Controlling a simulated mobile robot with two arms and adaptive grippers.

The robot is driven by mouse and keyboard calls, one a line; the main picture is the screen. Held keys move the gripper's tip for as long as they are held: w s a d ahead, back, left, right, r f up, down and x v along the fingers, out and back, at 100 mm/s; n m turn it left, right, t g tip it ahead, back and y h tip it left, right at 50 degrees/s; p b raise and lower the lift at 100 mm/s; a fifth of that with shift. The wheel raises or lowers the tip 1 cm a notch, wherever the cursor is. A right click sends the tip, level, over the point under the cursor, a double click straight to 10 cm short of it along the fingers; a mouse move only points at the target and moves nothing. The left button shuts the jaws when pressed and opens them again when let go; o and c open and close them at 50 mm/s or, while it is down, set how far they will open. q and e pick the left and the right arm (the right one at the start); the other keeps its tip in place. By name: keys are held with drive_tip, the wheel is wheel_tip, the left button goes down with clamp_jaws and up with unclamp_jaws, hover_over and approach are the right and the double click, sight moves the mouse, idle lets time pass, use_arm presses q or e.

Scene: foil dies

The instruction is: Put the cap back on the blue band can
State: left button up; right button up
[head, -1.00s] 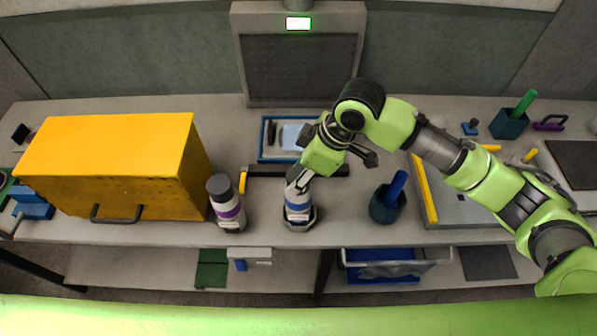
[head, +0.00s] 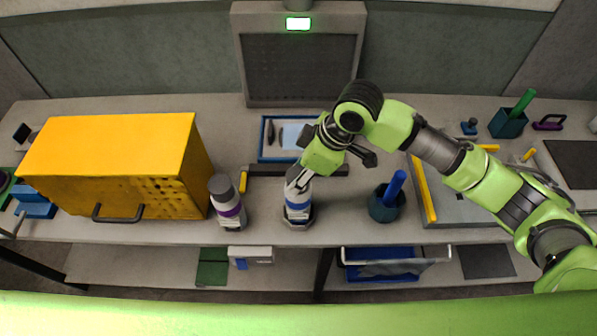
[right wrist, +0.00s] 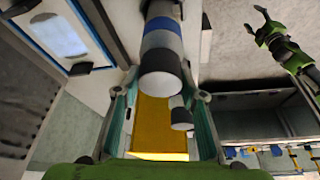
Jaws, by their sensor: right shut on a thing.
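The blue band can (head: 298,212) stands upright near the front edge of the bench, on a dark base. My right gripper (head: 298,180) is over its top, fingers pointing down, and hides the top in the head view. In the right wrist view the can (right wrist: 162,42) shows its blue band, and a grey cap (right wrist: 160,82) lies at its near end, in line with it. My right gripper (right wrist: 160,105) is shut on the cap, a finger at each side. I cannot tell whether the cap is fully seated.
A purple band can (head: 228,208) with a grey cap stands just left. A yellow box (head: 110,165) is farther left. A teal cup with a blue handle (head: 387,205) stands to the right. Behind lie a blue-rimmed tray (head: 262,150) and a dark bar (head: 320,170).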

idle(0.3)
drive_tip(key=o, duration=1.3)
wheel_tip(320, 180, up, 3)
drive_tip(key=p, duration=0.3)
drive_tip(key=shift+f, duration=0.2)
drive_tip(key=shift+r+p, duration=0.45)
drive_tip(key=shift+r, duration=1.75)
clamp_jaws()
